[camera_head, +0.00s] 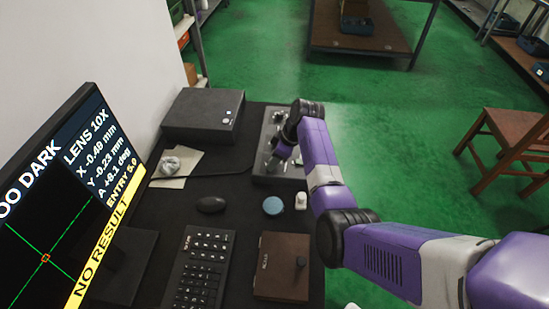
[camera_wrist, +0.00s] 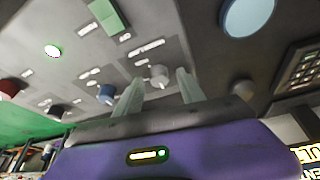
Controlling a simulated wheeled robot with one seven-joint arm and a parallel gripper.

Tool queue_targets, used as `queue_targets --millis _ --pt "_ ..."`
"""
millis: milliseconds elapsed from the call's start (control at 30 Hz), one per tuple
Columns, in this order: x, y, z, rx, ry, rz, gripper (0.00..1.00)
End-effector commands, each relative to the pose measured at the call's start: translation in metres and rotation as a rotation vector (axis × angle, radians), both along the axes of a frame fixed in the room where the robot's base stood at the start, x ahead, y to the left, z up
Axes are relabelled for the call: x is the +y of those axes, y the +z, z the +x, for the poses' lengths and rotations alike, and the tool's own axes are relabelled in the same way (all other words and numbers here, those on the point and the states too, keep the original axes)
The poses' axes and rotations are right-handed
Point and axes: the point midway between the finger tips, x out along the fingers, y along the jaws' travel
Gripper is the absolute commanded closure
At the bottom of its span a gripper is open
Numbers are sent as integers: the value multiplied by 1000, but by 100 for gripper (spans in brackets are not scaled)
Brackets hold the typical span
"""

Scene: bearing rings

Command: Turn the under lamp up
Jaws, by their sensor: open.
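The control panel (camera_head: 265,179) lies on the dark desk, with my gripper (camera_head: 277,160) low over it. In the wrist view the panel face (camera_wrist: 200,50) carries several knobs and blurred labels; I cannot read which one is the under lamp. My gripper (camera_wrist: 160,92) is open, its two pale fingers at either side of a small grey knob (camera_wrist: 158,75); I cannot tell whether they touch it. A blue knob (camera_wrist: 106,93) sits just left of the left finger. The tilted monitor (camera_head: 60,215) shows "OO DARK", its first letter cut off, and "NO RESULT", with a green crosshair on black.
A dark box (camera_head: 203,115) stands behind the panel at left. A mouse (camera_head: 211,204), keyboard (camera_head: 200,268), blue disc (camera_head: 273,206), small white piece (camera_head: 301,201) and brown box (camera_head: 282,267) lie nearer. A wooden chair (camera_head: 508,150) stands on the open green floor at right.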

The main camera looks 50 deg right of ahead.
Motion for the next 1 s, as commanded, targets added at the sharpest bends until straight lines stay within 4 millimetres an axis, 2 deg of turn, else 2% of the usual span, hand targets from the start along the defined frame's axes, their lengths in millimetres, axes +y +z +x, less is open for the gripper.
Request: queue_targets --millis 100,133,300,367,733,1000 --pt "0 0 0 0 0 0 54" --pt "0 0 0 0 0 0 57" --pt "0 0 0 0 -1 0 91" --pt "0 0 0 0 -1 0 100" --pt "1 1 -1 1 -38 1 100" --pt "1 2 -1 2 -200 1 100"
